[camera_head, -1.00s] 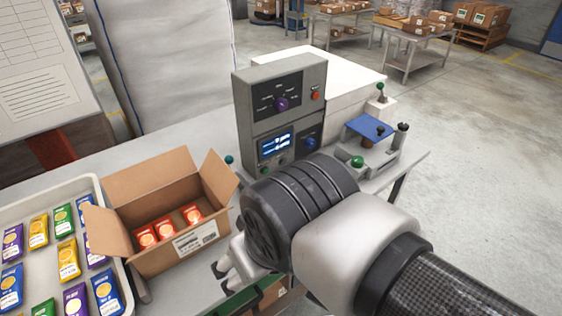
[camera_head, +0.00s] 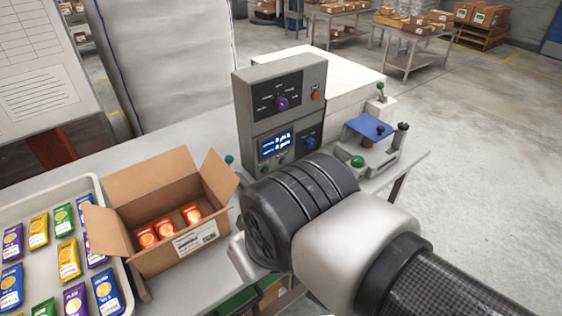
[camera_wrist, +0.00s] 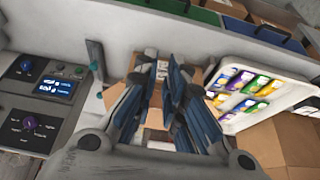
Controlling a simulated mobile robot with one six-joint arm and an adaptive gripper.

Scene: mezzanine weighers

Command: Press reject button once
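A grey control panel (camera_head: 318,140) stands upright on the bench. It has a purple knob (camera_head: 281,103), a red-orange button (camera_head: 316,95), a lit blue display (camera_head: 275,144) and a blue knob (camera_head: 310,143). Small buttons sit beside the display; I cannot read which control is marked reject. In the wrist view the panel is upside down at the left, with its display (camera_wrist: 55,87) and purple knob (camera_wrist: 29,123). My gripper (camera_wrist: 162,75) is open with a gap between its fingers, empty and apart from the panel. In the head view my wrist hides most of it.
An open carton (camera_head: 180,248) with red packets and a white tray (camera_head: 105,205) of coloured packets stand left of my wrist. A blue-topped fixture (camera_head: 370,127) with a green knob (camera_head: 357,161) stands right of the panel. Green and blue bins line the bench edge in the wrist view.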

